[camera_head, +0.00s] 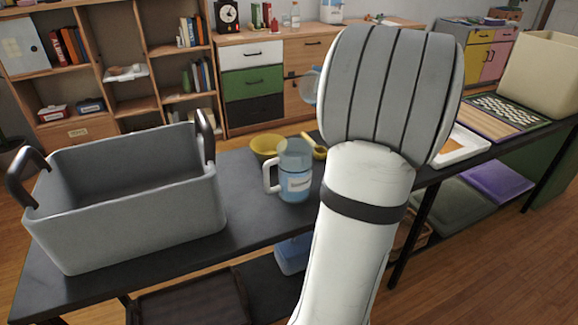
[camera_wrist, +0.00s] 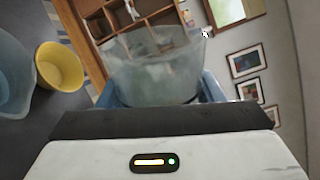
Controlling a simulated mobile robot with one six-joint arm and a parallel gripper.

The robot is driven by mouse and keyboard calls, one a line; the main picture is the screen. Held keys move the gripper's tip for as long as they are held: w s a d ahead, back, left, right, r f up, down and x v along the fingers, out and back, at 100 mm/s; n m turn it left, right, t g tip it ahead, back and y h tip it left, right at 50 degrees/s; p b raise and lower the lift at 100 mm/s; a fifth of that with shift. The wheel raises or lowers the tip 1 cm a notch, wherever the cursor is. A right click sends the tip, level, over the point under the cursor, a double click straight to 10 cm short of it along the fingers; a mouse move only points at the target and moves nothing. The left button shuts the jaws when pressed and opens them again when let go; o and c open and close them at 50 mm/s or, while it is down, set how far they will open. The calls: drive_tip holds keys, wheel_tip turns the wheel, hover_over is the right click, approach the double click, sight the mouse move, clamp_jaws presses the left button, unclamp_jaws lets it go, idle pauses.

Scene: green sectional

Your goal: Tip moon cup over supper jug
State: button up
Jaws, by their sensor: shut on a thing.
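The jug (camera_head: 296,187), see-through with a bluish lower part, a pale label and a white handle on its left, stands upright on the dark table. Its bluish side also shows at the left edge of the wrist view (camera_wrist: 12,75). My gripper (camera_wrist: 160,88) is shut on a translucent pale cup (camera_wrist: 152,68), a blue finger on each side. In the head view only a bluish sliver of the cup (camera_head: 311,86) shows left of my arm, above and behind the jug. The cup's contents and exact tilt cannot be told.
A yellow bowl (camera_head: 266,147) sits just behind the jug, also in the wrist view (camera_wrist: 60,67). A yellow scoop-like item (camera_head: 313,145) lies beside it. A large grey bin (camera_head: 130,215) fills the table's left. A white tray (camera_head: 462,147) lies right of my arm.

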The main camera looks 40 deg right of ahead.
drive_tip(key=d+r+m+p, duration=0.1)
drive_tip(key=r+m+p, duration=0.1)
drive_tip(key=p, duration=0.2)
drive_tip(key=shift+d, duration=0.15)
drive_tip(key=m+p, duration=0.1)
drive_tip(key=d+r+m+p, duration=0.1)
drive_tip(key=p, duration=0.1)
drive_tip(key=m+p, duration=0.1)
drive_tip(key=p, duration=0.1)
drive_tip(key=shift+w+d+r, duration=0.15)
drive_tip(key=shift+d, duration=0.15)
drive_tip(key=shift+f+m, duration=0.2)
drive_tip(key=shift+m, duration=0.2)
drive_tip(key=shift+r, duration=0.1)
drive_tip(key=shift+r+m+p, duration=0.2)
drive_tip(key=shift+m+p, duration=0.2)
drive_tip(key=shift+p, duration=0.45)
drive_tip(key=m+p, duration=0.2)
drive_tip(key=p, duration=0.1)
drive_tip(key=shift+r, duration=0.15)
drive_tip(key=shift+m+p, duration=1.1)
drive_tip(key=shift+f+m, duration=0.3)
drive_tip(key=shift+f, duration=0.15)
